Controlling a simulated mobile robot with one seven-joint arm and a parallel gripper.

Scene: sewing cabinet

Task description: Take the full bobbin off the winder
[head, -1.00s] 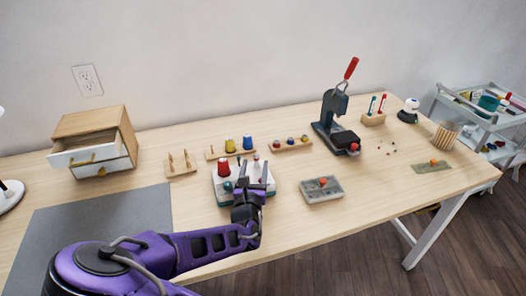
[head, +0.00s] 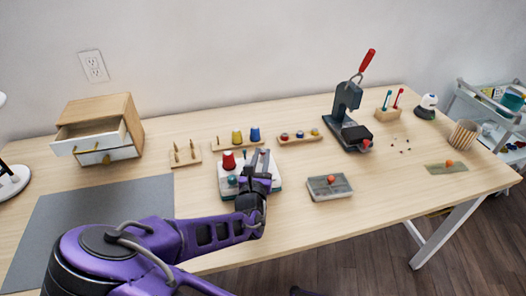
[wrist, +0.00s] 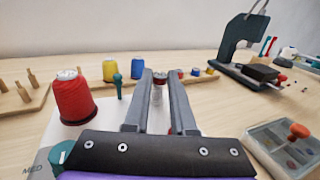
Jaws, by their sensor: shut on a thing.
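The winder (head: 226,190) is a white base on the table, with a red thread cone (head: 229,160) and a teal knob (head: 233,181) on it. My gripper (head: 260,153) reaches over its right side. A pale, blurred upright part shows below the bobbin between the fingers. I cannot tell whether the bobbin still sits on the spindle. The head view hides the bobbin behind the fingers.
Behind the winder are a rack with yellow (head: 237,136) and blue (head: 255,134) spools and a bobbin rack (head: 300,139). A grey-lidded box (head: 329,187) sits to the right, a red-handled press (head: 347,110) farther back. A grey mat (head: 85,225) lies left.

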